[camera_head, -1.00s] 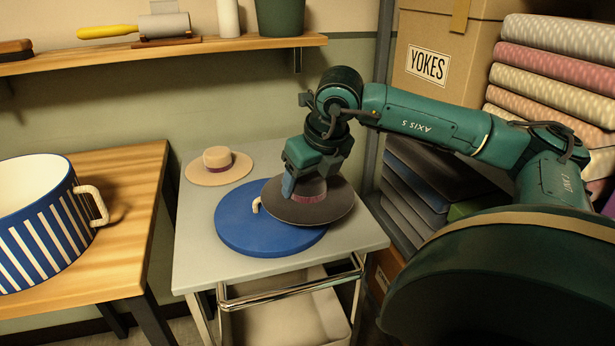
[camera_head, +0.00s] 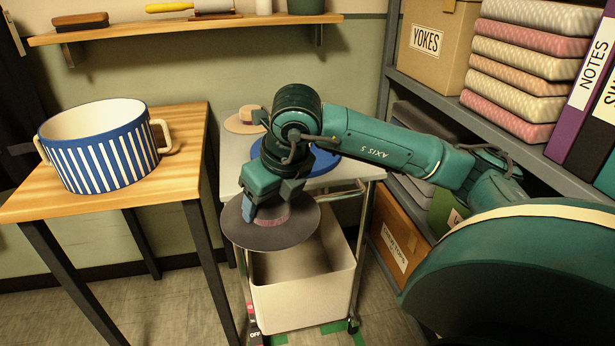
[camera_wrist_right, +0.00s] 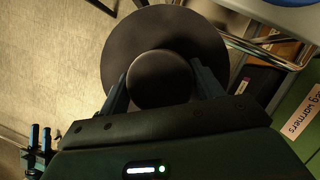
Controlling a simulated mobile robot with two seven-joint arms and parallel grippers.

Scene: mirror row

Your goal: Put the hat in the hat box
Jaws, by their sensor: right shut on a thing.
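A dark grey hat (camera_head: 262,237) with a pinkish band is held in my right gripper (camera_head: 268,212), above the front edge of the cart and its lower bin. In the right wrist view the hat (camera_wrist_right: 165,32) has its round crown between the two fingers (camera_wrist_right: 160,85). The hat box (camera_head: 105,165) is round, blue and white striped, with cream handles and an open top, on the wooden table at the left. A blue round lid (camera_head: 325,166) lies on the cart top, partly hidden by my arm.
A tan hat (camera_head: 243,122) lies at the back of the grey cart top (camera_head: 232,172). The wooden table (camera_head: 185,120) has bare room right of the hat box. A shelf (camera_head: 190,24) runs along the wall above. A loaded rack stands at the right.

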